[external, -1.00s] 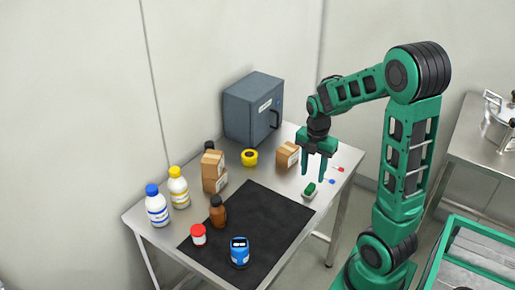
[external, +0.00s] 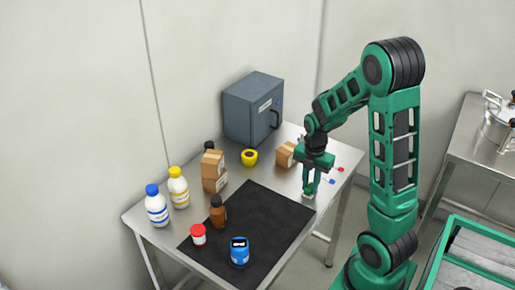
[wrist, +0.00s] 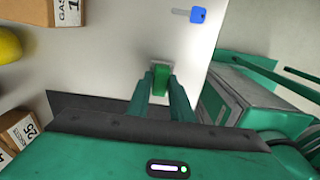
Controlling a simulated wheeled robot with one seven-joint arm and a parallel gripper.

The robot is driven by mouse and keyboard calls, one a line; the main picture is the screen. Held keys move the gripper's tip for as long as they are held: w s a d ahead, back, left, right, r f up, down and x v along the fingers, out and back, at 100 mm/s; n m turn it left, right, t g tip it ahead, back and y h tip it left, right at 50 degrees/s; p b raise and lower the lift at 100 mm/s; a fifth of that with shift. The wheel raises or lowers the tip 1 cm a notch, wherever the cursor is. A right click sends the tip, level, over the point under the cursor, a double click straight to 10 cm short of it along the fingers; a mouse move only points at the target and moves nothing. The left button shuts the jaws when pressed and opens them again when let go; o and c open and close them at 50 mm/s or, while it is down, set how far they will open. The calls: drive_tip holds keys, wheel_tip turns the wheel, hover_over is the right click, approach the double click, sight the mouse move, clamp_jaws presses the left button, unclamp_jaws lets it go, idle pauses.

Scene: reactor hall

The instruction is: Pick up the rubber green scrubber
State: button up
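The green scrubber (wrist: 160,80) is at the fingertips of my gripper in the wrist view, with one finger on each side. My gripper (external: 309,192) points down at the right part of the table in the external view. Its fingers look drawn close together against the scrubber's sides. In the external view the fingers mostly hide the scrubber.
A cardboard box (external: 286,154) stands close behind my gripper. A blue-tagged key (wrist: 190,15) lies nearby. A yellow object (external: 249,157), a grey cabinet (external: 252,108) and several bottles stand farther left. A black mat (external: 265,215) covers the table's front.

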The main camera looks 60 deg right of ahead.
clamp_jaws()
